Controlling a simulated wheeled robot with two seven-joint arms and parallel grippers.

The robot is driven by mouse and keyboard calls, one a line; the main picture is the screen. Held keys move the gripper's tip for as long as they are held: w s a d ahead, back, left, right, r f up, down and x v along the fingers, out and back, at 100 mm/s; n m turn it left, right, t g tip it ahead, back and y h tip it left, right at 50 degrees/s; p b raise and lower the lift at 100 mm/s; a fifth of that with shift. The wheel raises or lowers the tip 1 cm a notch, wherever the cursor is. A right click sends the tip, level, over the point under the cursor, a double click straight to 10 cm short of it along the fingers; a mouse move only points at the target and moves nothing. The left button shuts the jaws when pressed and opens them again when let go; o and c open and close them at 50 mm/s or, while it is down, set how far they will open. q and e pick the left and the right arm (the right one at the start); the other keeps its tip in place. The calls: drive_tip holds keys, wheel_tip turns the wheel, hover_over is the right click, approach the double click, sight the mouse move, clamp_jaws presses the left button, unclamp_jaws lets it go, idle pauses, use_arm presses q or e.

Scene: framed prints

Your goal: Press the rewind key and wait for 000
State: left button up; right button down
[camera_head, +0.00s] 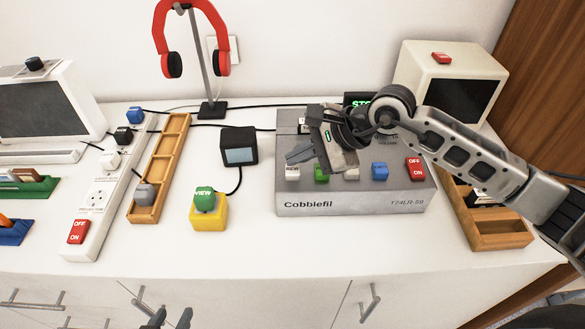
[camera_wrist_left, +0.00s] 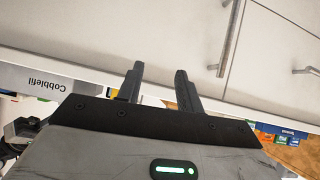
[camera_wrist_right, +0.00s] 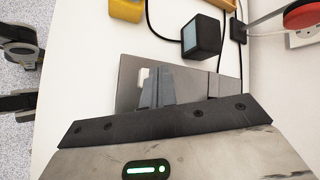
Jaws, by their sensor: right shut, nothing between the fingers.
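A grey Cobblefil box (camera_head: 350,207) stands on the white cabinet top. Along its front edge are a white key (camera_head: 292,172), a green key (camera_head: 321,175), a pale key partly behind my gripper, a blue key (camera_head: 379,171) and a red OFF/ON switch (camera_head: 415,168). Small key markings are unreadable. A display with green letters (camera_head: 360,103) is partly hidden behind my right arm. My right gripper (camera_head: 299,155) is shut and empty over the box, just behind the white key; the wrist view shows that key (camera_wrist_right: 143,76) beside the fingertips. My left gripper (camera_head: 163,312) is open and empty before the cabinet front.
A small dark screen box (camera_head: 239,147) and a yellow block with a green VIEW button (camera_head: 208,210) stand left of the box. A wooden tray (camera_head: 500,234) lies right. A headphone stand (camera_head: 212,108) is behind; a power strip (camera_head: 97,205) lies left.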

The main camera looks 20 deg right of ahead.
sight(299, 170)
drive_tip(key=shift+f, duration=0.3)
drive_tip(key=shift+f+b, duration=0.85)
drive_tip(key=shift+b, duration=0.3)
idle(0.6)
drive_tip(key=shift+r, duration=0.1)
drive_tip(key=shift+r+p, duration=0.7)
drive_tip(key=shift+r, duration=0.45)
drive_tip(key=shift+r, duration=0.15)
drive_tip(key=shift+r+p, duration=0.4)
drive_tip(key=shift+r, duration=0.2)
wheel_tip(299, 170, up, 3)
drive_tip(key=shift+f+p, duration=0.2)
drive_tip(key=shift+p, duration=0.45)
drive_tip(key=shift+r, duration=0.5)
